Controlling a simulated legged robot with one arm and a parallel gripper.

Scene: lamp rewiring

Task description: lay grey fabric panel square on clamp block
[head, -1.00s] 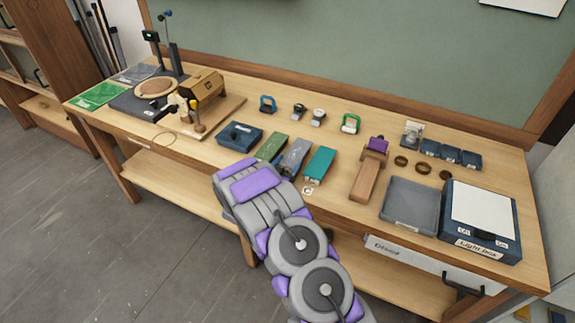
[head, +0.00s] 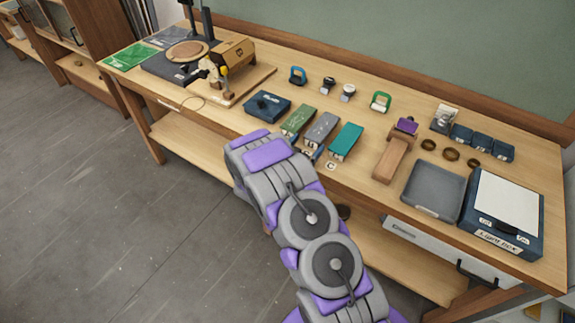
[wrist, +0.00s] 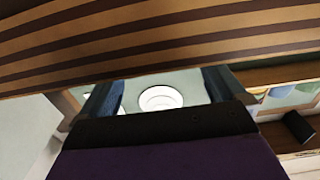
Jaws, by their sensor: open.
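The grey fabric panel (head: 321,131) lies near the front edge of the bench, between a green panel (head: 298,121) and a teal panel (head: 346,141). A wooden block with a purple top piece (head: 393,158) stands to their right; I cannot tell whether it is the clamp block. My arm rises in front of the bench in the head view, and its end is mostly hidden there. In the wrist view my gripper (wrist: 161,88) is open, its two blue fingers apart with nothing held between them. The grey panel is not recognisable in the wrist view.
A dark blue box (head: 267,106) is left of the panels. A grey tray (head: 434,188) and a light box (head: 503,214) are at the right end. Brown rings (head: 451,154) and blue bins (head: 482,141) sit behind them. A striped surface (wrist: 150,40) crosses the wrist view.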

